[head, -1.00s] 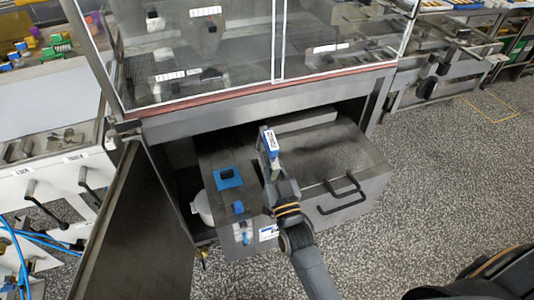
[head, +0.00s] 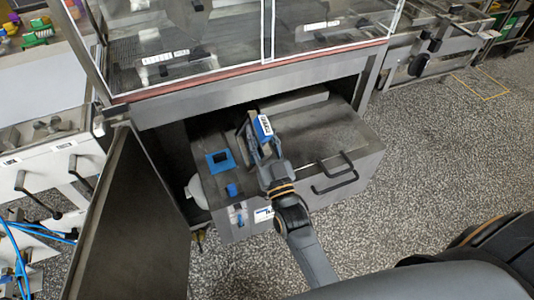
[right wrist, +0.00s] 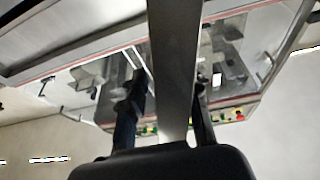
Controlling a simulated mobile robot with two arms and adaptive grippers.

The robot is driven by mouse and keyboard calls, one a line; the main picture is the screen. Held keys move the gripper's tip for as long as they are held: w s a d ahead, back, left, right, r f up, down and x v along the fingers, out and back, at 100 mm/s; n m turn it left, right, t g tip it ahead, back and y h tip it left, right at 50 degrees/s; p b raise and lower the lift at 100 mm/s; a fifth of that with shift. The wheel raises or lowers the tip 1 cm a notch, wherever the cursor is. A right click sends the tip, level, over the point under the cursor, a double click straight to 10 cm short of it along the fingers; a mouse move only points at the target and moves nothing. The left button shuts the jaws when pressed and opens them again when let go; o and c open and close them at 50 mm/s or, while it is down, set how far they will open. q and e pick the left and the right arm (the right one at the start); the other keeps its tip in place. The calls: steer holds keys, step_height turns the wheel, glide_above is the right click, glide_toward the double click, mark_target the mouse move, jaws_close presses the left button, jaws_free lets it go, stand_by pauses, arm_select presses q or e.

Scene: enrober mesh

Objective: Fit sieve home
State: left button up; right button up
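The sieve (head: 263,126) shows as a blue piece with a white label at the fingertips of my right gripper (head: 260,143). It is held above the top of the grey tank. In the right wrist view a grey metal bar (right wrist: 176,75) runs between the two fingers, and I take it for part of the sieve. A blue-framed square opening (head: 220,161) in the tank top lies to the left of and a little below my gripper. The sieve is apart from this opening. My left gripper is not in view.
The grey tank (head: 335,140) stands pulled out below the glazed machine (head: 200,40). It has a black handle (head: 335,175) and a small blue knob (head: 231,190). An open metal door (head: 130,210) stands to the left. The floor (head: 420,160) at right is clear.

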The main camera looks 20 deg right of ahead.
steer(key=v, duration=1.1)
steer(key=shift+s+f, duration=0.15)
steer(key=shift+s, duration=0.2)
steer(key=shift+d, duration=0.1)
